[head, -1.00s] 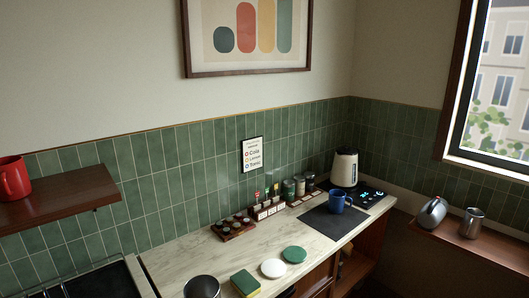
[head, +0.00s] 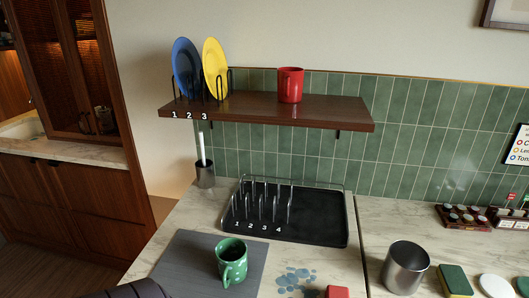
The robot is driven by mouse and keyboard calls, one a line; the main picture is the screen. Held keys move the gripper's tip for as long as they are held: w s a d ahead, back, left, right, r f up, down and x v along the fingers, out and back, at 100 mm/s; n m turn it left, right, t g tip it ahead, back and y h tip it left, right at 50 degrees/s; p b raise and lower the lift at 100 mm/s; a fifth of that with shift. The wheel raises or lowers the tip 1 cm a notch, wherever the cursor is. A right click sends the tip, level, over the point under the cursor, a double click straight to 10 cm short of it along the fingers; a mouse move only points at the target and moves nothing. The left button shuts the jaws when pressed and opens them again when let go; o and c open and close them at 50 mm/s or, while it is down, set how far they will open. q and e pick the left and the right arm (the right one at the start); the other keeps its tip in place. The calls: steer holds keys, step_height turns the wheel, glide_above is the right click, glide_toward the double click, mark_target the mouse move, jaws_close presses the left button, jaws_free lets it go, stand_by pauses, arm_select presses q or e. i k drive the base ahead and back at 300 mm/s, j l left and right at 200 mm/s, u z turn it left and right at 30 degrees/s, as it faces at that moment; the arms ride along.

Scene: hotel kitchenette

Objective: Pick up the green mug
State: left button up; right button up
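The green mug (head: 231,262) stands upright on a dark grey mat (head: 183,265) at the near left part of the counter. It has small pale spots, and its handle faces the front of the counter. Nothing is holding it. Neither of my grippers can be made out in the head view. A dark rounded shape (head: 138,290) is cut off by the bottom edge, left of the mug, and I cannot tell what it is.
A black dish rack (head: 318,218) stands behind the mug, under a shelf (head: 335,111) with a red mug (head: 290,85) and plates. A blue puddle (head: 295,279) and red object (head: 337,292) lie right of the mat. A metal cup (head: 405,267) stands further right.

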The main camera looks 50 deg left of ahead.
mark_target(230, 253)
steer(key=u, duration=1.85)
